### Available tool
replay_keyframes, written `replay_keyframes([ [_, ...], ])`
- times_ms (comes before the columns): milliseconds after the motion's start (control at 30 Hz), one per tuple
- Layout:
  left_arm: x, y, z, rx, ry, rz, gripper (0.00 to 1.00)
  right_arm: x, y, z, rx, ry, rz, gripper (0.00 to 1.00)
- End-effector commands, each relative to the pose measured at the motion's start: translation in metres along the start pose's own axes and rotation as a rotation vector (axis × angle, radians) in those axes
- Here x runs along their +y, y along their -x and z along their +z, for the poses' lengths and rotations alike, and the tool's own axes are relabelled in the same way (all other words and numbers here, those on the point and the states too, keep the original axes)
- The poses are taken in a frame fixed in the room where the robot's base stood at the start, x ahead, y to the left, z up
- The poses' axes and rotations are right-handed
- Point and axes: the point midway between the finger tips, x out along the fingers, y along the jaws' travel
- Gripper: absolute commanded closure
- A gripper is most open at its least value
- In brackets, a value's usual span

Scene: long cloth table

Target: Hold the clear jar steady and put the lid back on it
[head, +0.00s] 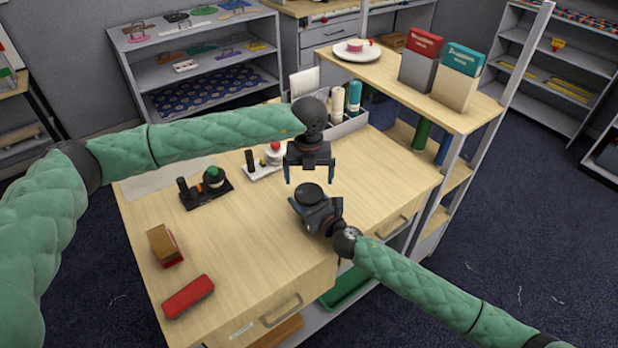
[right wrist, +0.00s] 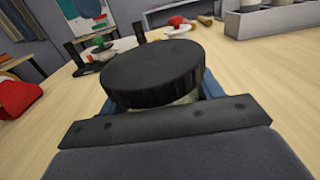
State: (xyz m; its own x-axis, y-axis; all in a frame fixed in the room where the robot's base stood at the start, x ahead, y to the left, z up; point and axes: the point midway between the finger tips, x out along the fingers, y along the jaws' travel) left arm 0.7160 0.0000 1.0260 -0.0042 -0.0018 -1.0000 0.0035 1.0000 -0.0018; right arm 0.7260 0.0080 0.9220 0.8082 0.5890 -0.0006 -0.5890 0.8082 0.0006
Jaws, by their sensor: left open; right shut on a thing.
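A round black lid (head: 311,194) sits on top of the clear jar, close to the table's right side. In the right wrist view the black lid (right wrist: 153,77) fills the middle, and only a sliver of the pale jar (right wrist: 180,101) shows under its rim. I cannot tell whether the lid is fully seated. My right gripper (head: 314,206) is shut on the jar, its blue fingers on either side below the lid. My left gripper (head: 310,175) is open and empty, pointing down just above and behind the lid in the head view, apart from it.
A black stand (head: 207,190) with a green-topped item and a white stand (head: 265,166) with a red-topped item are left of the grippers. A grey bin (head: 347,124) holds bottles behind. The front middle is clear.

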Motion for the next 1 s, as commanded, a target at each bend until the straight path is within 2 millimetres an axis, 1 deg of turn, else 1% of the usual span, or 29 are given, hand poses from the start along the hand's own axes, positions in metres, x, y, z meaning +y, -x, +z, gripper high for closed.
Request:
replay_keyframes([
  [200,0.000,0.021,0.000,0.001,0.174,-0.002,0.06,-0.001,0.000,-0.001,0.001,0.000,-0.001,0.99],
  [400,0.001,0.029,0.000,0.000,0.240,0.000,0.06,-0.001,0.000,0.000,0.001,0.000,-0.001,0.99],
  [767,0.001,0.026,0.000,0.000,0.240,0.000,0.06,-0.001,0.000,0.000,0.000,0.000,-0.001,0.99],
  [867,0.001,0.021,0.000,0.000,0.240,0.001,0.06,-0.001,0.000,0.000,0.000,0.000,-0.001,0.99],
  [1000,0.001,0.009,0.000,0.001,0.240,0.002,0.06,-0.001,0.000,0.000,0.000,0.000,-0.001,0.99],
])
